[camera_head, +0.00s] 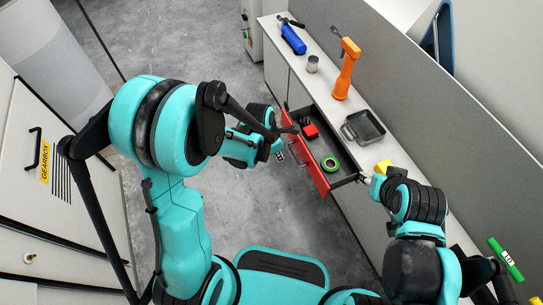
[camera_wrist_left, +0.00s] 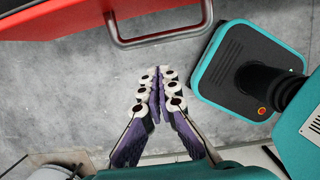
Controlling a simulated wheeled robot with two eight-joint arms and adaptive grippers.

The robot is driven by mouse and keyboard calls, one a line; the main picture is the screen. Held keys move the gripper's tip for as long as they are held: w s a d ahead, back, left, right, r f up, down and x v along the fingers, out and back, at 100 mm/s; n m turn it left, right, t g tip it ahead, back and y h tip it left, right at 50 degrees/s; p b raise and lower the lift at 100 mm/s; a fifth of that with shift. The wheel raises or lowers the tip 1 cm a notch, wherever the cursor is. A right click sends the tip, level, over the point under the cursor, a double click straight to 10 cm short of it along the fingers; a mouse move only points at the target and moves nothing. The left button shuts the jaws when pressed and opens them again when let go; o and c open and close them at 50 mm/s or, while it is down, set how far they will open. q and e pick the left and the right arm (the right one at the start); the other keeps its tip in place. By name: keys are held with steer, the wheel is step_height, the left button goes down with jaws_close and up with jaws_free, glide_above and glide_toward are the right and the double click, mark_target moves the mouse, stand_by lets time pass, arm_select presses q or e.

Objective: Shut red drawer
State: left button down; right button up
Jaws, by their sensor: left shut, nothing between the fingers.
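The red drawer (camera_head: 319,181) stands pulled out from the grey counter in the head view. Its front and metal handle (camera_head: 297,155) face left. Inside lie a red object (camera_head: 310,130) and a green ring (camera_head: 330,164). The drawer front (camera_wrist_left: 70,22) and handle (camera_wrist_left: 160,42) also show in the left wrist view. My left gripper (camera_head: 290,130) is near the drawer's front in the head view. Its fingers (camera_wrist_left: 161,76) are shut and empty, apart from the handle in the wrist view. My right gripper (camera_head: 364,178) is beside the drawer's near end; its fingers are too small to read.
The gearbox cabinet (camera_head: 40,185) is at left. Open floor (camera_head: 265,205) lies before the drawer.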

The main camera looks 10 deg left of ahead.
arm_select(q)
steer(key=shift+w+d+r, duration=0.3)
steer(key=shift+w+d, duration=0.3)
steer(key=shift+d, duration=0.25)
glide_above(319, 147)
steer(key=a, duration=0.1)
steer(key=shift+s+b, duration=0.3)
steer(key=shift+s, duration=0.05)
